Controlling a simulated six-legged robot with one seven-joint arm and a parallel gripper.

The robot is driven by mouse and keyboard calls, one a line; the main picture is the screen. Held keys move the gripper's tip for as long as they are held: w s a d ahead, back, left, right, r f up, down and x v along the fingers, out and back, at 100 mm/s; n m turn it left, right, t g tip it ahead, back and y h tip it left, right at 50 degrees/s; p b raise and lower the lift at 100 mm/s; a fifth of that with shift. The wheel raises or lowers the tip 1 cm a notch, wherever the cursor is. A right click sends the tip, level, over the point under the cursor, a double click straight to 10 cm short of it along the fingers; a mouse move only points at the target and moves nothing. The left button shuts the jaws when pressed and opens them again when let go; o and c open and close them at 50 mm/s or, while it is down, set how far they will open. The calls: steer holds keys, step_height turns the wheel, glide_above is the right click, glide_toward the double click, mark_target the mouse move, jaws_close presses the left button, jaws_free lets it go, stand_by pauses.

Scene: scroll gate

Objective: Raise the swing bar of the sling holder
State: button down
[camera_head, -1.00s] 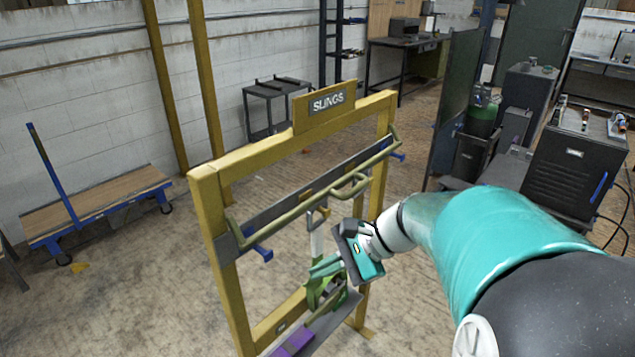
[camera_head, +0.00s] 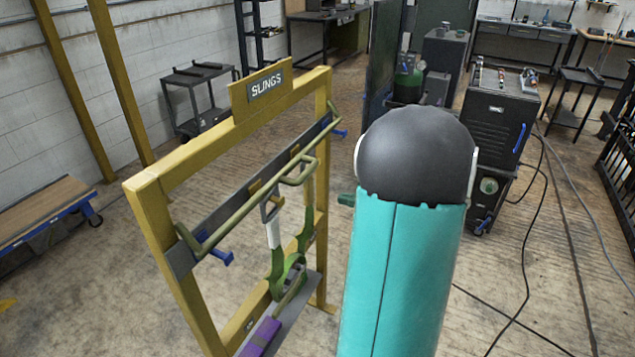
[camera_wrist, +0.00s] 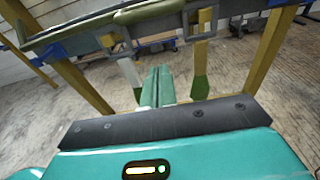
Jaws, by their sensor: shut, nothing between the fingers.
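The sling holder (camera_head: 158,215) is a yellow upright frame with a "SLINGS" sign (camera_head: 266,86). Its olive swing bar (camera_head: 236,220) runs along the front of the grey crossbar and has a loop handle (camera_head: 300,182). The swing bar also crosses the top of the wrist view (camera_wrist: 100,27). Green slings (camera_head: 277,262) hang below it. My gripper (camera_wrist: 157,80) is shut and empty in the wrist view, its green fingers pointing toward the holder below the bar, with no visible contact. In the head view my arm hides most of the gripper.
Blue hooks (camera_head: 222,257) stick out from the grey crossbar. A lower shelf carries a purple item (camera_head: 262,338). A black cabinet (camera_head: 497,115) stands at the right back, with cables on the floor. Open floor lies right of the holder.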

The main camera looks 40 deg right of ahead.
steer(key=w+a+r, duration=0.2)
steer(key=w+a, duration=0.1)
steer(key=w, duration=0.5)
steer(key=shift+w+r, duration=0.3)
steer(key=shift+w, duration=0.05)
steer(key=shift+s+r, duration=0.1)
steer(key=shift+r, duration=0.05)
steer(key=shift+s+r+g, duration=0.15)
steer(key=shift+r+g, duration=0.05)
steer(key=shift+g, duration=0.2)
